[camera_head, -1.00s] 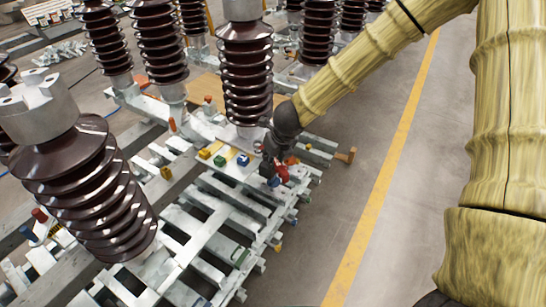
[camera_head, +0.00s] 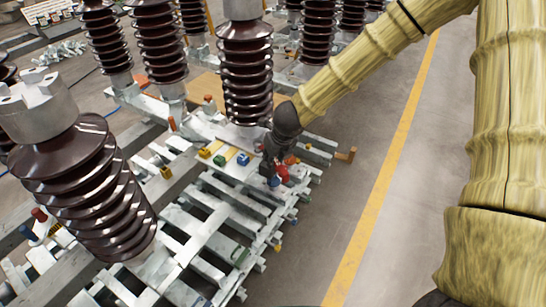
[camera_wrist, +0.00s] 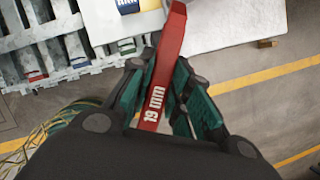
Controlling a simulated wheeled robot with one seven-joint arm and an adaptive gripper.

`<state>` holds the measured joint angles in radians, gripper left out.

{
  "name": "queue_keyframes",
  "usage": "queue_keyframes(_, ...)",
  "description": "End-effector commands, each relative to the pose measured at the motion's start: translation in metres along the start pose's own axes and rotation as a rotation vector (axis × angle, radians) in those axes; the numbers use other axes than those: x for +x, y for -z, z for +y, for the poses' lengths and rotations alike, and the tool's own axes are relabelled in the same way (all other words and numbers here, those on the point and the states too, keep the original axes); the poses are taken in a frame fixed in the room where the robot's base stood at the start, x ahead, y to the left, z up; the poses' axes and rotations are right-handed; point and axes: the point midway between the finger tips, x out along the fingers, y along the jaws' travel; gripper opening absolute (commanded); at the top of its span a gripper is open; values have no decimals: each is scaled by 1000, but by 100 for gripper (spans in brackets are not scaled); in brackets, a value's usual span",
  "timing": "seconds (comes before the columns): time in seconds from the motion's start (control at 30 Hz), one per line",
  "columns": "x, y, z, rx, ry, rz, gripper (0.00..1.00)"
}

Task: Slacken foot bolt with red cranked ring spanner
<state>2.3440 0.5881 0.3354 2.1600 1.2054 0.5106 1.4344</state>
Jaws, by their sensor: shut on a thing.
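A red spanner marked "19 mm" (camera_wrist: 163,75) is clamped between the green-padded fingers of my gripper (camera_wrist: 167,95) in the wrist view. The foot bolt and the spanner's ring cannot be made out in either view.
Blue (camera_head: 243,159), yellow and green blocks lie on the pale plate left of my gripper. Slatted metal frames (camera_head: 205,225) spread below. A large brown insulator (camera_head: 85,185) stands at the left front. Open grey floor with a yellow line (camera_head: 385,180) lies to the right.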

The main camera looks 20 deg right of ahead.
Motion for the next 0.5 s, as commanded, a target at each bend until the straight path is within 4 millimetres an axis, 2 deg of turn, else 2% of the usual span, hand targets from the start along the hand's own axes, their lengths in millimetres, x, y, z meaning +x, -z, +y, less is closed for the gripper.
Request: queue_keyframes(0.5,10,4,0,0,0,-1,0)
